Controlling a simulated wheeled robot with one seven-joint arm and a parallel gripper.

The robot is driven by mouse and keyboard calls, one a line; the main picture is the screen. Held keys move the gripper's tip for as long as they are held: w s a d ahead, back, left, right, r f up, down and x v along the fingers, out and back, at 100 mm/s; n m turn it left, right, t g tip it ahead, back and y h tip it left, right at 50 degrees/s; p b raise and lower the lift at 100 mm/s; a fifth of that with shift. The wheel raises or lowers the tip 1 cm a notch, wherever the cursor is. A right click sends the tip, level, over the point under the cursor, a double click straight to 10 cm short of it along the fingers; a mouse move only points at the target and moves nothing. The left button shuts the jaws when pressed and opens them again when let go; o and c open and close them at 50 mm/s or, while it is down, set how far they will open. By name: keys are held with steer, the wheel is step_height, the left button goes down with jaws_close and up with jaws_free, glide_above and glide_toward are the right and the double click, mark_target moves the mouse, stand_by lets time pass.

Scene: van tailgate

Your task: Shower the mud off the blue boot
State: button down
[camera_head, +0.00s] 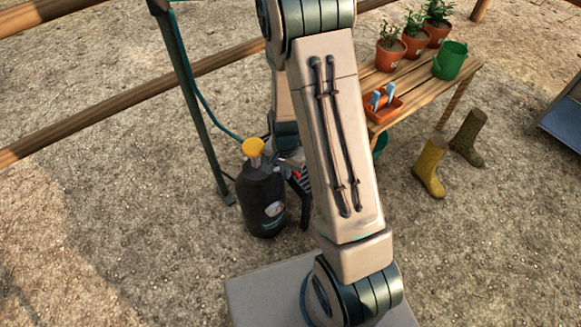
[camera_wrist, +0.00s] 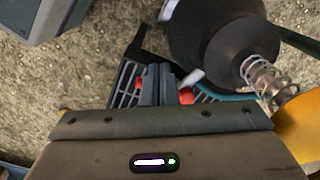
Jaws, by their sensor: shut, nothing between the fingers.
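No blue boot shows in either view. A black tank (camera_head: 264,203) with a yellow top (camera_head: 253,147) stands on the gravel left of my arm in the head view. The dark tank also shows in the wrist view (camera_wrist: 212,38), with a metal spring (camera_wrist: 262,76) and part of a yellow thing (camera_wrist: 301,125) at the right edge. My gripper (camera_wrist: 157,84) is shut and empty, close beside the tank; whether it touches is unclear. My arm hides most of it in the head view.
A green post (camera_head: 191,100) with a teal hose (camera_head: 202,105) stands behind the tank. A wooden bench (camera_head: 422,82) at the upper right holds potted plants, a green bucket (camera_head: 450,60) and an orange tray (camera_head: 384,110). A yellow boot (camera_head: 430,167) and an olive boot (camera_head: 468,138) stand beside it. The left gravel is clear.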

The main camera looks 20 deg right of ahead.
stand_by(0.5)
step_height(320, 180, down, 4)
steer(key=b, duration=0.3)
steer(key=shift+f, duration=0.1)
stand_by(0.3)
steer(key=shift+d, duration=0.15)
steer(key=shift+w+d, duration=0.4)
steer(key=shift+d, duration=0.35)
steer(key=shift+w+d, duration=0.35)
steer(key=shift+d, duration=0.45)
steer(key=shift+w+d, duration=0.4)
steer(key=shift+d, duration=0.35)
steer(key=r+p, duration=0.2)
steer(key=r, duration=0.1)
steer(key=r+p, duration=0.1)
steer(key=shift+a+r, duration=0.25)
steer(key=shift+r, duration=0.05)
steer(key=shift+d, duration=0.1)
